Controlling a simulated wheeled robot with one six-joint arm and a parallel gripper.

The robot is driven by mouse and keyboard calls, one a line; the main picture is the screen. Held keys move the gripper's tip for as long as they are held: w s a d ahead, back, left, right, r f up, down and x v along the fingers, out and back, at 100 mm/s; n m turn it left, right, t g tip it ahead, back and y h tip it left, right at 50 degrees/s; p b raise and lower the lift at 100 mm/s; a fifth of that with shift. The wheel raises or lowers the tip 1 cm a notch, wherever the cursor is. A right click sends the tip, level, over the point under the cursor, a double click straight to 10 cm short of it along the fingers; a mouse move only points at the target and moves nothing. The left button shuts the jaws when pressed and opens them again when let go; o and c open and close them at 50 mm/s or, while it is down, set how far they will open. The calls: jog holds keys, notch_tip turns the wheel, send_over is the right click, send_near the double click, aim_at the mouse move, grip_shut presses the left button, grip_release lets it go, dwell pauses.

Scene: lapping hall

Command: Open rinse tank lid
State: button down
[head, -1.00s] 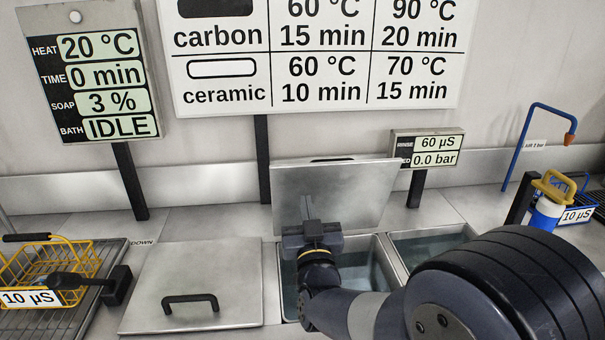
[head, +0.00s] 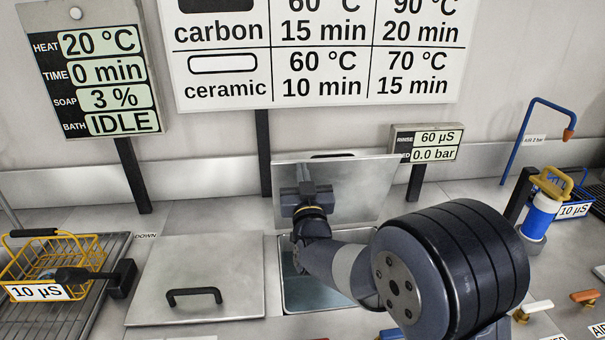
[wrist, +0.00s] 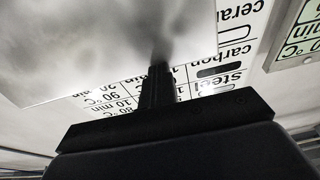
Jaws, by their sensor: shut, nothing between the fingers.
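The rinse tank lid (head: 350,190) is a square steel plate, raised and standing steeply tilted behind its tank opening. A dark handle (head: 333,156) shows at its top edge. The tank (head: 305,296) below is open, with my arm over part of it. My gripper (head: 303,172) is shut and empty, pointing up in front of the lid's left part. Whether it touches the lid I cannot tell. In the wrist view the closed fingers (wrist: 158,85) overlap the edge of the pale lid (wrist: 110,50).
A closed lid (head: 200,275) with a black handle lies to the left. A yellow basket (head: 55,262) stands on a rack at far left. A meter (head: 428,143) reads 60 µS and 0.0 bar. A blue-and-white canister (head: 540,217), a blue hose pipe (head: 518,140) and small taps (head: 585,296) are on the right.

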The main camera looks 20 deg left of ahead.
aim_at(301, 160)
jog(key=x, duration=0.4)
jog(key=shift+r, duration=0.3)
jog(key=shift+w+a+g, duration=0.15)
jog(key=shift+w+g, duration=0.25)
